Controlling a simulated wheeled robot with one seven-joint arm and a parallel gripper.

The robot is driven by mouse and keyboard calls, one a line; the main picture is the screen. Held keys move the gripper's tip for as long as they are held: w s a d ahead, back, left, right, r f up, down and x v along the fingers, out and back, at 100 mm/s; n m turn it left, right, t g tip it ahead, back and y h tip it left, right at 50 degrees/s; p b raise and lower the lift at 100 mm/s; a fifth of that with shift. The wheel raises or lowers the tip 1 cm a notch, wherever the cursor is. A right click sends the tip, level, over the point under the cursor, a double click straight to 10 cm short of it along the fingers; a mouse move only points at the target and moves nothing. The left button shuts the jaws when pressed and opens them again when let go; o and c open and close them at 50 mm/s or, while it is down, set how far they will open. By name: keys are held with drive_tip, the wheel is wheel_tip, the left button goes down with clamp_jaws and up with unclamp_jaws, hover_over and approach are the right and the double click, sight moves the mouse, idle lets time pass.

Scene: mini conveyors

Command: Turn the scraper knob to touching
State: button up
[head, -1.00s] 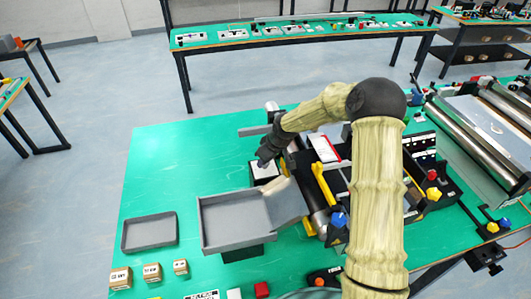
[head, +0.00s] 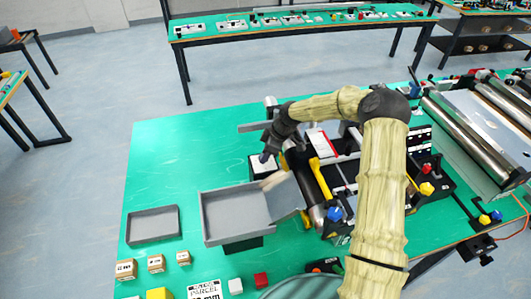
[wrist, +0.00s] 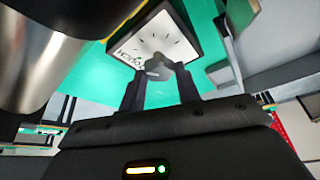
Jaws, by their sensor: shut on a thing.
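The scraper knob (wrist: 154,72) is a small grey knob on a white dial face (wrist: 168,40) with tick marks and printed words, one of which looks like "TOUCH". The dial sits on a dark box, seen in the head view as a white-topped block (head: 257,161) left of the roller. My gripper (wrist: 158,74) is shut on the knob, one dark finger on each side. In the head view my gripper (head: 267,155) reaches down to the dial from above. Which mark the knob points at cannot be told clearly.
A metal roller (head: 314,205) with yellow guards stands just right of the dial. A grey tray (head: 205,222) lies in front of it, with a smaller tray (head: 152,224) to the left. The green table is clear at the back left.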

drive_tip(key=o, duration=1)
drive_tip(key=shift+c, duration=0.2)
drive_tip(key=b+v, duration=0.4)
drive_tip(key=v, duration=1.3)
drive_tip(key=shift+r, duration=0.2)
